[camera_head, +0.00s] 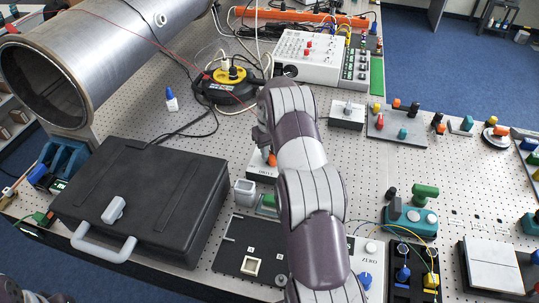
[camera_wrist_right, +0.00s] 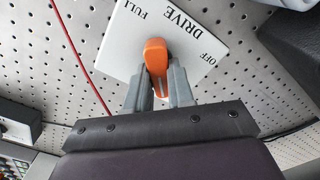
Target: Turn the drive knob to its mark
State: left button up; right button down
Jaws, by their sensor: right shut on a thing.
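The drive knob is an orange lever-shaped handle (camera_wrist_right: 155,52) on a white plate (camera_wrist_right: 125,48) lettered FULL, DRIVE and OFF in the right wrist view. My right gripper (camera_wrist_right: 158,78) has its two grey fingers on either side of the knob, shut on it. In the head view the drive box (camera_head: 255,168) stands mid-table, partly hidden by my right arm, with a bit of the orange knob (camera_head: 272,159) showing. My right gripper (camera_head: 266,150) is mostly hidden behind its wrist there. I cannot make out the target mark. My left gripper is not in view.
A black case (camera_head: 150,190) lies left of the drive box, with a large metal pipe (camera_head: 110,45) behind it. A dark panel (camera_head: 235,237) lies in front. A red cable (camera_wrist_right: 75,50) passes left of the plate.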

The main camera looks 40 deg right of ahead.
jog(key=n, duration=0.1)
jog(key=n+b, duration=0.1)
jog(key=n, duration=0.1)
jog(key=shift+s+a+f+n, duration=0.15)
jog(key=shift+s+f+n, duration=0.05)
jog(key=shift+n, duration=0.1)
jog(key=n, duration=0.3)
jog(key=shift+r+n+b, duration=0.1)
jog(key=shift+n+b, duration=0.2)
jog(key=n, duration=0.5)
jog(key=shift+r, duration=0.15)
jog(key=shift+r+n, duration=0.1)
jog(key=shift+n, duration=1.4)
jog(key=shift+r, duration=0.1)
